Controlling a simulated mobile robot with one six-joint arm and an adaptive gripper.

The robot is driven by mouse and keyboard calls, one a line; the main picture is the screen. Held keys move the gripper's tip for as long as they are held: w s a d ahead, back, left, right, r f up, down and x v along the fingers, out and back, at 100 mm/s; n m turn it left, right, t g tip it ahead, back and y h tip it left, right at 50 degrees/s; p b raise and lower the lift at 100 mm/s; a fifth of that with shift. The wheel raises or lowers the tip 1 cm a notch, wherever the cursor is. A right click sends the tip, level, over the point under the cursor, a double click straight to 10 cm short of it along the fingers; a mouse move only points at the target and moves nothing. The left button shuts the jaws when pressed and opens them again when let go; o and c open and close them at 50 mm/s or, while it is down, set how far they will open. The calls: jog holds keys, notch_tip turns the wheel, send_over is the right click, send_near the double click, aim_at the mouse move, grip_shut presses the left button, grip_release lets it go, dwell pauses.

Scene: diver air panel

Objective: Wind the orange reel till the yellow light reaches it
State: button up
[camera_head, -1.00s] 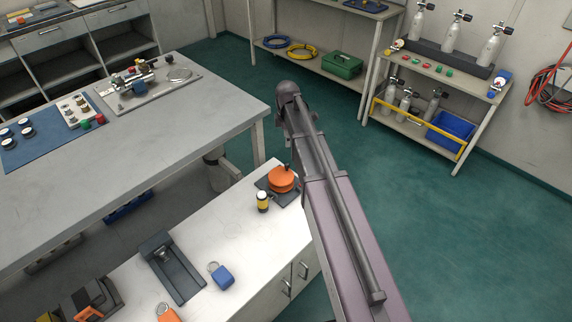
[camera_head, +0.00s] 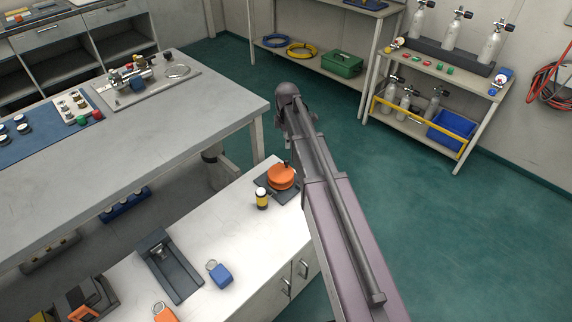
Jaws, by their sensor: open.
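The orange reel (camera_head: 281,176) sits on a dark base plate (camera_head: 262,186) at the far right end of the white counter, with a small dark knob standing on top. A small upright cylinder with a yellow band, dark bottom and pale top (camera_head: 262,199) stands just left of and in front of the reel. I cannot tell whether it is the yellow light, and no line to the reel can be made out. My arm rises from the lower right and bends near the top, just right of the reel. My gripper does not show; the arm hides that space.
The white counter (camera_head: 235,240) also holds a dark stand (camera_head: 170,265), a blue tag (camera_head: 221,275) and an orange tag (camera_head: 164,313). A large grey table (camera_head: 190,120) stands behind it. A cylinder rack (camera_head: 430,125) stands back right. Green floor is open at right.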

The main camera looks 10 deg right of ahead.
aim_at(286, 160)
jog(key=shift+f+b, duration=5.3)
jog(key=shift+f, duration=0.3)
jog(key=shift+a, duration=0.1)
grip_shut()
